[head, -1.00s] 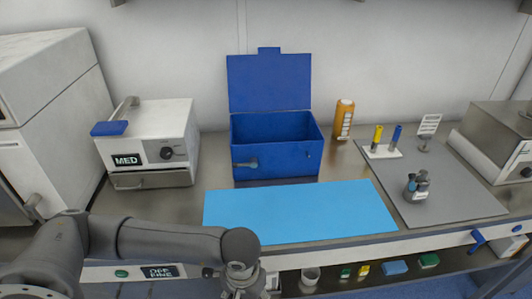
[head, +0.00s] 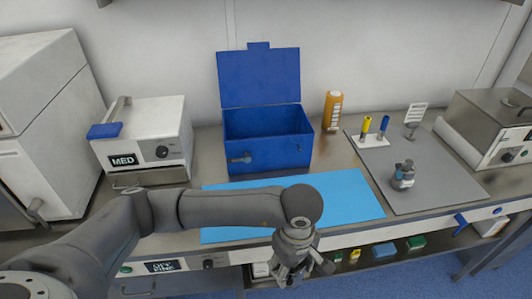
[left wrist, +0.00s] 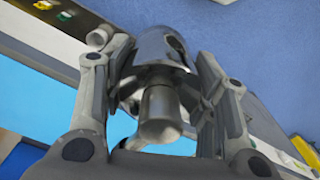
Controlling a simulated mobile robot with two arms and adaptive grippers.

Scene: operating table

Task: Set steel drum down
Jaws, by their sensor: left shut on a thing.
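My left gripper (head: 292,265) hangs in front of the bench's front edge, below the light blue mat (head: 345,190). In the left wrist view its two fingers close on a shiny steel drum (left wrist: 150,48), with a narrower steel cylinder part toward the camera. In the head view the drum is mostly hidden by the gripper, so its tilt cannot be told. My right gripper is not in view.
An open blue box (head: 268,150) stands behind the mat. A grey mat (head: 440,190) to the right holds a small grey device (head: 403,175) and a marker stand (head: 370,141). An orange bottle (head: 333,110) stands at the back. A lower shelf holds small items.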

